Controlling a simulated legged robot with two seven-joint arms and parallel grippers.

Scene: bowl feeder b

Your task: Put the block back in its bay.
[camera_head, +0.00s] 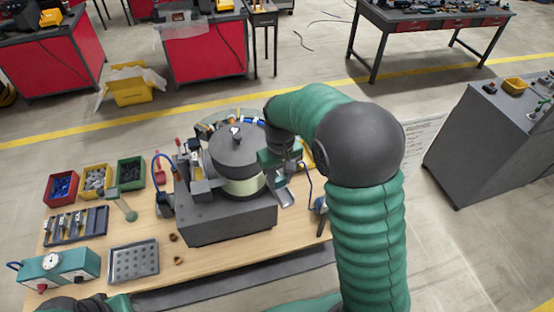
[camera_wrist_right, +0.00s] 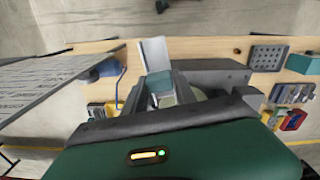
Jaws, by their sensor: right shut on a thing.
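My right gripper (camera_head: 284,180) is beside the right side of the bowl feeder (camera_head: 238,150). In the right wrist view its fingers (camera_wrist_right: 160,88) are shut on a small teal block (camera_wrist_right: 160,82), which lies partly hidden between them. A pale metal chute (camera_head: 286,198) is just below the gripper in the head view. It also shows beyond the fingers in the right wrist view (camera_wrist_right: 153,52). A dark rack (camera_head: 75,238) with several metal pieces stands at the table's left. I cannot tell which spot is the block's bay. My left gripper is out of sight.
Red (camera_head: 62,187), yellow (camera_head: 97,180) and green (camera_head: 131,172) bins stand at the left of the wooden table (camera_head: 218,250). A teal control box (camera_head: 60,267) and a perforated tray (camera_head: 133,261) are near the front edge. Two small brown rings lie near the tray.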

